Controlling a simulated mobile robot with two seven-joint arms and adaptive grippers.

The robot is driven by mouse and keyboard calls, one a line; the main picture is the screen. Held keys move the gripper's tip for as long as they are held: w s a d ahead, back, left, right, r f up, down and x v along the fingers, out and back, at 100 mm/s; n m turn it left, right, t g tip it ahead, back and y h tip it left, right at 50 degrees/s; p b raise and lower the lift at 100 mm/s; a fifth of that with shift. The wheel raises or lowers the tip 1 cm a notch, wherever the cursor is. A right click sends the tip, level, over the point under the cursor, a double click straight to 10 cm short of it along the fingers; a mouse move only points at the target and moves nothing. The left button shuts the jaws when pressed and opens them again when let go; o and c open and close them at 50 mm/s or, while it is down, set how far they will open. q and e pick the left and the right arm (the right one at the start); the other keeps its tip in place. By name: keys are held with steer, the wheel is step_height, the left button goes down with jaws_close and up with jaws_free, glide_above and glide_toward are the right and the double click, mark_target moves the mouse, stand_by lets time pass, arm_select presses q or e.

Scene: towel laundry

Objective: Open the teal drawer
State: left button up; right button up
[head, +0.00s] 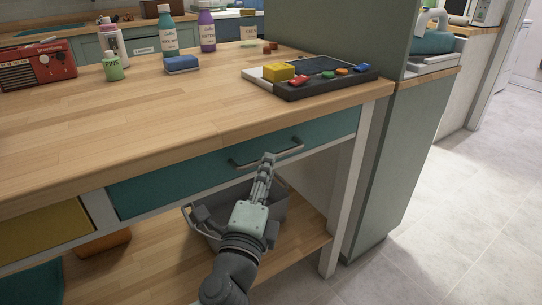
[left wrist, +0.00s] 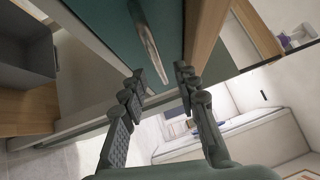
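The teal drawer (head: 200,172) is under the front edge of the wooden worktop, and its front looks flush with the frame, so closed. Its metal bar handle (head: 290,149) sits on the drawer front. My left gripper (head: 268,160) is at the middle of the handle, reaching up from below. In the left wrist view, its two fingers (left wrist: 160,73) are apart, with the handle (left wrist: 150,45) showing between and beyond the tips, nearer the left finger. I cannot tell whether a finger touches the handle. The teal drawer front (left wrist: 105,30) also shows there. My right gripper is not in view.
A yellow drawer (head: 45,232) is left of the teal one. A grey bin (head: 292,205) stands on the lower shelf behind my left arm. A white table leg (head: 345,205) is right of the drawer. Bottles and a dark tray (head: 330,85) stand on the worktop (head: 150,130).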

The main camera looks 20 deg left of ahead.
arm_select(q)
steer(key=shift+w+a+r+p, duration=0.15)
steer(key=shift+w, duration=1.05)
steer(key=shift+w+a+r+p, duration=0.1)
steer(key=shift+w+a+p, duration=0.05)
steer(key=shift+w, duration=1)
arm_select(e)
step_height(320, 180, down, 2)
arm_select(q)
steer(key=shift+c, duration=0.4)
jaws_close()
